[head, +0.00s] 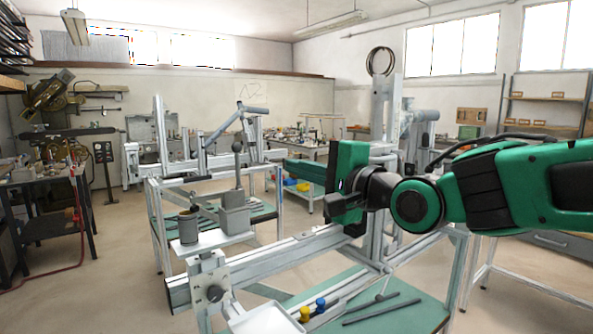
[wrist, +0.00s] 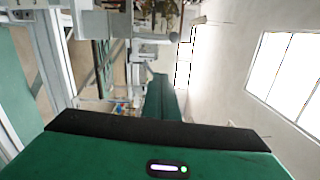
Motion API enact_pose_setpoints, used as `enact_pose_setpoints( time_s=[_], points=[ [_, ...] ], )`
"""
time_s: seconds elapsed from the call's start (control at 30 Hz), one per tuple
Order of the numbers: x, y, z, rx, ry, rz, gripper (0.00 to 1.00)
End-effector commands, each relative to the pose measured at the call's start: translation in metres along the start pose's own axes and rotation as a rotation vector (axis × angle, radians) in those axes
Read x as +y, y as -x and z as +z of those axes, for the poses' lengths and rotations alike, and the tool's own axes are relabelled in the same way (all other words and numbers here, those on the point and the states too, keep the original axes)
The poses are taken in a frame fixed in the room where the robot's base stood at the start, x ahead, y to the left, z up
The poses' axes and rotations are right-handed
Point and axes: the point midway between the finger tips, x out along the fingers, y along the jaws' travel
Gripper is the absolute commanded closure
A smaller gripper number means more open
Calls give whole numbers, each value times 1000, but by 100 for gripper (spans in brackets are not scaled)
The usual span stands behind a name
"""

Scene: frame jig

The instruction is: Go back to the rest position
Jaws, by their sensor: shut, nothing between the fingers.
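My green and black gripper (head: 290,165) reaches in from the right in the head view and points left, above the grey frame jig (head: 290,250). Its fingers are together with nothing between them. In the wrist view the green fingers (wrist: 160,98) extend away from the black-edged gripper body. The gripper appears clear of the jig's rail, though the exact gap cannot be told. My gripper body and forearm hide part of the jig's upright post.
A grey cup (head: 188,227) and a grey block with a lever (head: 234,215) stand on the jig's left plate. A yellow knob (head: 304,314), a blue knob (head: 320,305) and dark rods (head: 382,312) lie low in front. A tall post (head: 380,110) rises behind my gripper.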

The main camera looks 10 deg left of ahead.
Motion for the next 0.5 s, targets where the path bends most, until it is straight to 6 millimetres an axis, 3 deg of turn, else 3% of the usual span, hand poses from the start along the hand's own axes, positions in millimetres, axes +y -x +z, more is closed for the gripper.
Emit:
enact_pose_setpoints(
  time_s=[0.17, 0.27, 0.37, 0.5],
  points=[
    [1, 0, -2, 4, 4, 4, 100],
    [10, 6, -17, 36, 43, 39, 100],
    [30, 22, -50, 103, 130, 124, 100],
    [72, 66, -114, 218, 285, 321, 100]
  ],
)
